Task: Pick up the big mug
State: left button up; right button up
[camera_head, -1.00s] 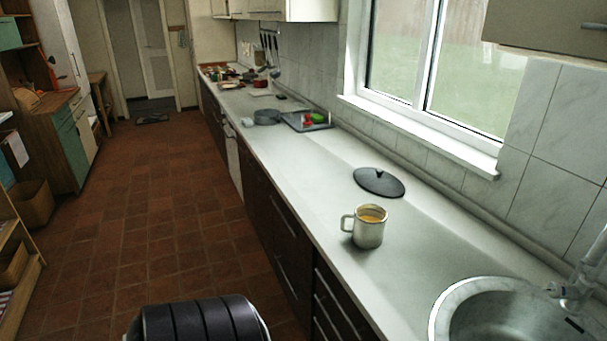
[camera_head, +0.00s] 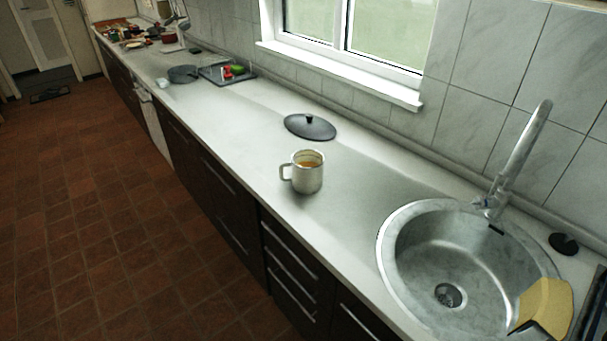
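The big mug (camera_head: 309,178) is a pale, upright mug with its handle on the left and something orange-yellow inside. It stands on the white countertop (camera_head: 238,139), to the left of the sink and in front of a dark lid. Nothing touches it. Neither of my grippers is in the head view.
A dark round lid with a knob (camera_head: 310,127) lies behind the mug. A round sink (camera_head: 459,254) with a tall faucet (camera_head: 519,150) is at right. A yellow cloth-like item (camera_head: 544,307) lies on its rim. A tray with vegetables (camera_head: 228,72) stands further left.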

aim_at(307, 165)
jog(key=i+j, duration=0.2)
jog(key=j, duration=0.2)
jog(key=i+j, duration=0.45)
jog(key=j, duration=0.3)
